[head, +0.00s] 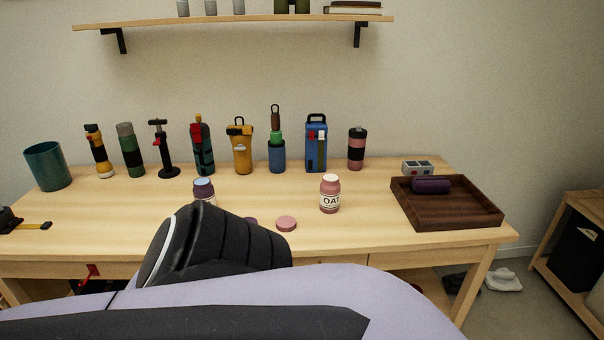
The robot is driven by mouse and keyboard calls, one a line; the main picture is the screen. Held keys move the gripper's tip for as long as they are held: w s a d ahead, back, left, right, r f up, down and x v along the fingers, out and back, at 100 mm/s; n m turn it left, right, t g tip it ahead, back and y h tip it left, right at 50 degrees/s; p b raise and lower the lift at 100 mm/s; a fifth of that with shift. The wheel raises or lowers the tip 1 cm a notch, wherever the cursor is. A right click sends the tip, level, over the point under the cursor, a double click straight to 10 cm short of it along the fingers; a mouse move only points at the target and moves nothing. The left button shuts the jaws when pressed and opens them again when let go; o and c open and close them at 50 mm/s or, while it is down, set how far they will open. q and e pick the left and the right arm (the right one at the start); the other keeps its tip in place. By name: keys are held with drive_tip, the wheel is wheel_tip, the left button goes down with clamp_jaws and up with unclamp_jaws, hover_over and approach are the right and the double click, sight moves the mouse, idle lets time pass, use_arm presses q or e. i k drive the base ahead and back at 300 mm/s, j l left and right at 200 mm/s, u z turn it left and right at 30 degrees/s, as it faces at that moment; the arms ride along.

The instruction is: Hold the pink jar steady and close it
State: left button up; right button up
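The pink jar (330,196) stands upright on the table, right of the middle, with a pale label reading "OAT". Its top looks pale, with no pink lid on it. A flat round pink lid (286,223) lies on the table to the left of the jar and nearer to me, apart from it. Neither of my grippers can be seen. A large part of my own arm crosses the lower middle of the view and hides the table's front there.
A purple jar (204,187) with a pale bluish top stands left, partly hidden by my arm, as is a purple lid (251,221). Several bottles and tools line the back. A dark wooden tray (452,217) holding a purple case (431,185) sits right. A teal bin (47,167) stands far left.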

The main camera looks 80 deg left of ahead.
sight(330, 186)
drive_tip(key=u, duration=2.3)
